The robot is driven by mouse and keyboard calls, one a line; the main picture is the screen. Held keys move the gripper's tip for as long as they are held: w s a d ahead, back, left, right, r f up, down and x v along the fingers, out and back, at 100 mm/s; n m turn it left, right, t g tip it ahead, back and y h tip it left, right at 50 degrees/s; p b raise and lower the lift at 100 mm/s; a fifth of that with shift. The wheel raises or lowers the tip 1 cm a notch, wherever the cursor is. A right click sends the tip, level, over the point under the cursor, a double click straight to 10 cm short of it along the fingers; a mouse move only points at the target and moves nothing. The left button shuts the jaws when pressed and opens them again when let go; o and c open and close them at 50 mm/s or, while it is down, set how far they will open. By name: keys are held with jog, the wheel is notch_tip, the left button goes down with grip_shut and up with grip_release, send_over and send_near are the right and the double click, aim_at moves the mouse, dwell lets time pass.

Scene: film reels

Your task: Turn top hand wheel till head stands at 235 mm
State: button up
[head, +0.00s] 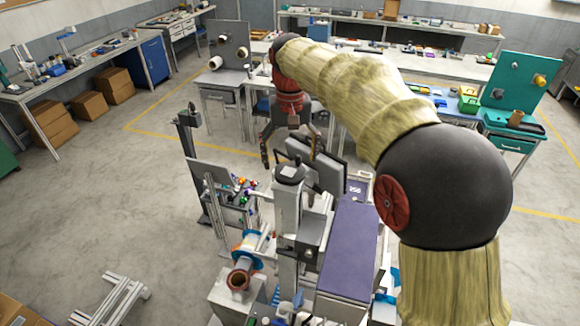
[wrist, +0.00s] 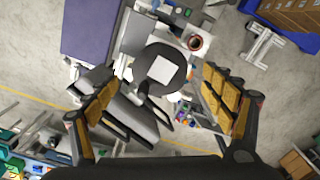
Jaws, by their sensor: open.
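The hand wheel (head: 289,173) is a dark round disc with a pale square centre, on top of the light grey column (head: 287,208). In the wrist view the wheel (wrist: 147,57) lies between the spread fingers, with a short dark arm sticking out from its rim. My gripper (head: 289,158) is open above the wheel, and its fingers appear apart from it. The open gripper (wrist: 158,88) also shows in the wrist view, holding nothing. A small display (head: 356,190) beside the column has digits that look like 256, too small to be sure.
Dark flat panels (head: 318,165) stand close behind the wheel and lie beside the left finger in the wrist view. A purple-topped bench (head: 350,250) is right of the column. A copper-coloured reel (head: 240,275) sits at front left. Open floor lies farther left.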

aim_at(290, 172)
notch_tip(290, 172, up, 8)
jog(key=shift+f, duration=0.1)
dwell(0.4)
